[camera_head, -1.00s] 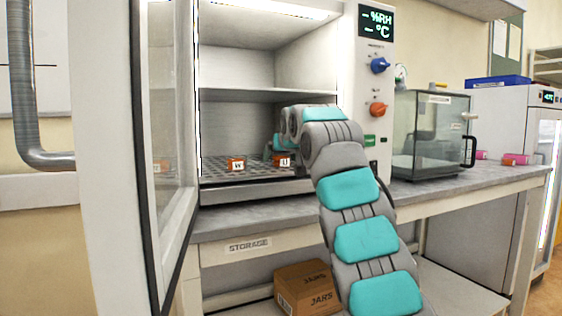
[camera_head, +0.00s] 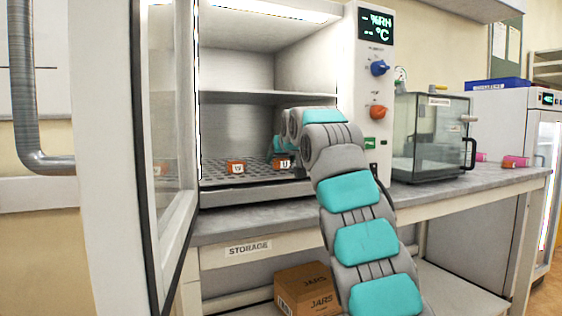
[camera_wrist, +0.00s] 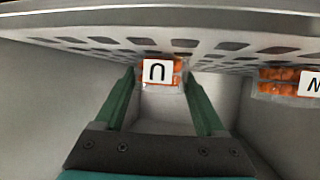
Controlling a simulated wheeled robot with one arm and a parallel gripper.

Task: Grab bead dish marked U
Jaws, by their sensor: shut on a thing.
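The bead dish marked U (camera_head: 283,164) is a small clear dish of orange beads with a white label. It is at the lower shelf of the open cabinet. In the wrist view the same dish (camera_wrist: 159,71) shows its letter upside down and sits between the green fingers. My gripper (camera_wrist: 159,88) is shut on this dish. In the head view my arm hides most of the gripper. I cannot tell whether the dish touches the shelf.
A second orange bead dish (camera_head: 236,167), its letter too small to read surely, stands left of the U dish on the perforated shelf (camera_head: 215,177). The open glass door (camera_head: 165,150) bounds the left. The cabinet's control panel (camera_head: 377,90) bounds the right.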

